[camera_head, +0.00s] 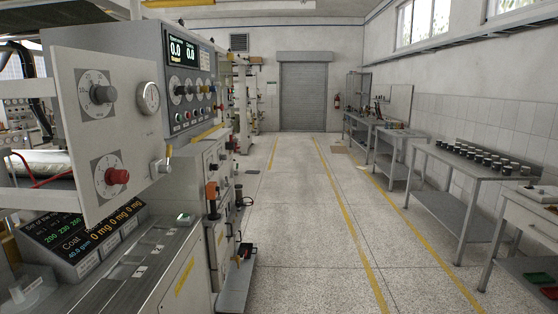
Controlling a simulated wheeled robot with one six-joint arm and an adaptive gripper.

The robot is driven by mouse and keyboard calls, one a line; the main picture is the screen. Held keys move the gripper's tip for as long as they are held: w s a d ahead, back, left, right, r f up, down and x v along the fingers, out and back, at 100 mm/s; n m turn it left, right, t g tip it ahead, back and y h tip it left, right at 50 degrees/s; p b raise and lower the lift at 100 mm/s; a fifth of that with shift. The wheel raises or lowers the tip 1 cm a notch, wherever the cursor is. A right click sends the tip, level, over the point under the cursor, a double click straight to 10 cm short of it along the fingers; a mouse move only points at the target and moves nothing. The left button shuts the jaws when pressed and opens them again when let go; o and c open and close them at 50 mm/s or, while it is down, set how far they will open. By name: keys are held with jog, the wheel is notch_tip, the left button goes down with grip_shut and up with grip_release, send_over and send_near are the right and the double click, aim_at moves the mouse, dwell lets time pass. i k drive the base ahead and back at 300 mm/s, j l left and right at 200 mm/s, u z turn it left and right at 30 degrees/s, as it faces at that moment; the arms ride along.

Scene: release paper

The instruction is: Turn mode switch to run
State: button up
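A light panel (62,130) at the left carries a dark rotary knob (103,94) on a marked square plate and, below it, a red rotary knob (117,176) on a similar plate. I cannot tell which of these is the mode switch, and the labels are too small to read. My gripper is not in view.
A sloped display (95,232) reads "Coat" and 0 mg. Machines line the left side. A wide floor aisle (305,210) with yellow lines is clear up to a grey shutter (304,95). Metal tables (462,176) stand along the right wall, one holding several dark cylinders (480,155).

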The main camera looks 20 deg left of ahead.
aim_at(193, 89)
jog(key=i+l+u, duration=0.15)
jog(key=i+u, duration=0.3)
jog(key=i+l+u, duration=0.45)
jog(key=i, duration=0.15)
jog(key=i+l+u, duration=0.4)
jog(key=i, duration=0.1)
